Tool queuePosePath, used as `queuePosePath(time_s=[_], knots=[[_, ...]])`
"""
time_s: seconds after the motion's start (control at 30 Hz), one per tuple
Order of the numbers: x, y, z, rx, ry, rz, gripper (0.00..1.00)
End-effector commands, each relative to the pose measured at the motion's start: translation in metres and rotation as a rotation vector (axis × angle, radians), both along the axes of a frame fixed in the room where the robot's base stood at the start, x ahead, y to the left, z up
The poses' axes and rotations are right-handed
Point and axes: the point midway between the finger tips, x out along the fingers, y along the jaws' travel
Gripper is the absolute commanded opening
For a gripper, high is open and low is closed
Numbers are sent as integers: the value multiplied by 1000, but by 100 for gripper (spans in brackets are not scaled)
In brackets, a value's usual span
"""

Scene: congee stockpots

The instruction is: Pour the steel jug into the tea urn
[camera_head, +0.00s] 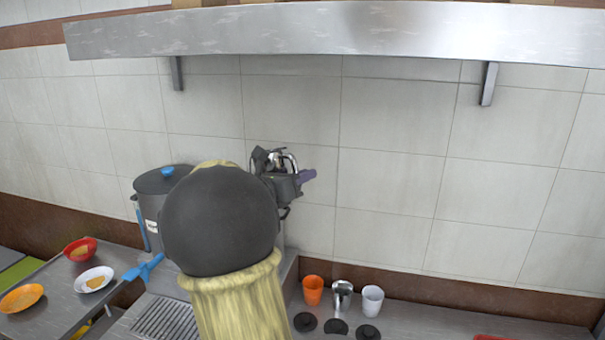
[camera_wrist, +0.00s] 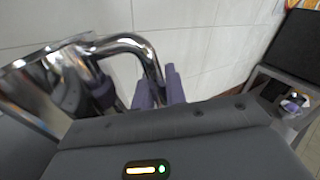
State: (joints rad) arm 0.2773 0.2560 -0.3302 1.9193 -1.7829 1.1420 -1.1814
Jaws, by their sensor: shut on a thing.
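In the wrist view the steel jug (camera_wrist: 40,88) is at the left, tilted in the picture, with its shiny curved handle running to the right. My gripper (camera_wrist: 142,92), with purple fingers, is shut on that handle. In the head view my gripper (camera_head: 297,180) is up near the tiled wall, and a bit of the shiny jug (camera_head: 286,160) shows beside it. Most of the jug is hidden there. A dark lidded vessel (camera_head: 150,205) with a blue knob and white label stands to the left; I cannot tell if it is the tea urn. A dark ball shape hides its right side.
An orange cup (camera_head: 313,290), a steel cup (camera_head: 342,296) and a white cup (camera_head: 371,300) stand on the counter (camera_head: 430,318), with black lids (camera_head: 367,332) in front. Bowls and plates (camera_head: 93,279) are at left.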

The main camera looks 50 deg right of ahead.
Motion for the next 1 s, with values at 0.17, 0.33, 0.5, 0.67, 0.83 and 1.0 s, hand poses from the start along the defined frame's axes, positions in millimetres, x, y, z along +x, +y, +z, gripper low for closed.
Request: queuePosePath(time_s=[0.17,0.33,0.5,0.67,0.83,1.0], knots=[[-3,-1,9,2,36,-5,0],[-4,-1,13,7,72,-5,0],[-4,-1,17,12,108,-5,0],[-5,-1,21,17,143,-4,0],[-3,-1,24,21,180,-3,0],[-1,-1,27,26,216,-3,0]])
